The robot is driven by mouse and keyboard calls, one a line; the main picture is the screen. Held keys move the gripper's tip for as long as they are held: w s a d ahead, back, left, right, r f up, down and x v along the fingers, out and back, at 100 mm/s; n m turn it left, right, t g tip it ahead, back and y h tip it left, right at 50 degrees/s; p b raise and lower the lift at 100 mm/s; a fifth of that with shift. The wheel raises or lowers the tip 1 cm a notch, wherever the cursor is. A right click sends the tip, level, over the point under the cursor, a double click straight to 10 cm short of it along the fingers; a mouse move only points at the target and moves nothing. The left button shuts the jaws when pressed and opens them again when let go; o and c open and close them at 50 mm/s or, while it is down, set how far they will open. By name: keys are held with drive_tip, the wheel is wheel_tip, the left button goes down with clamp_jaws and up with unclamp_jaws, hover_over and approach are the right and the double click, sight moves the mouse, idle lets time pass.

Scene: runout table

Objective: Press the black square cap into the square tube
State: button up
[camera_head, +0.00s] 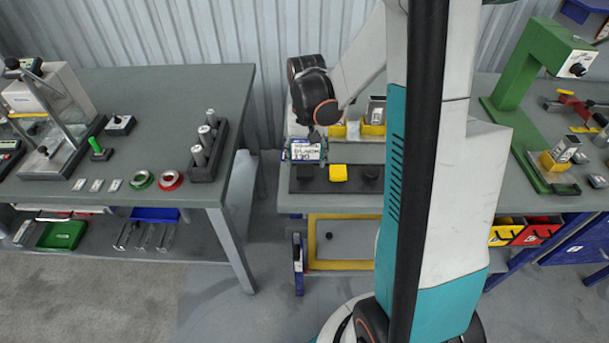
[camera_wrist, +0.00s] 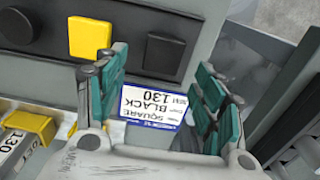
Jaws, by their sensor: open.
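The black square cap (camera_wrist: 161,55) seems to be the dark shape in a black tray (camera_head: 340,190), beside a yellow cap (camera_head: 338,173) and another black cap (camera_head: 369,174). The square tube is not clearly visible, perhaps hidden by my gripper.
Yellow holders (camera_head: 372,127) with metal tubes stand behind the tray. A holder and a tube label reading OCT 130 (camera_wrist: 12,145) show at lower left in the wrist view. A green press (camera_head: 530,80) stands right, and another bench (camera_head: 150,100) left, across a gap.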

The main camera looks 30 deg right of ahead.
sight(305, 170)
drive_tip(key=f, duration=0.2)
drive_tip(key=f+b, duration=0.2)
drive_tip(key=f, duration=0.1)
drive_tip(key=shift+s+a+f, duration=0.15)
drive_tip(key=shift+a+f, duration=0.15)
drive_tip(key=shift+r, duration=0.1)
drive_tip(key=c, duration=1)
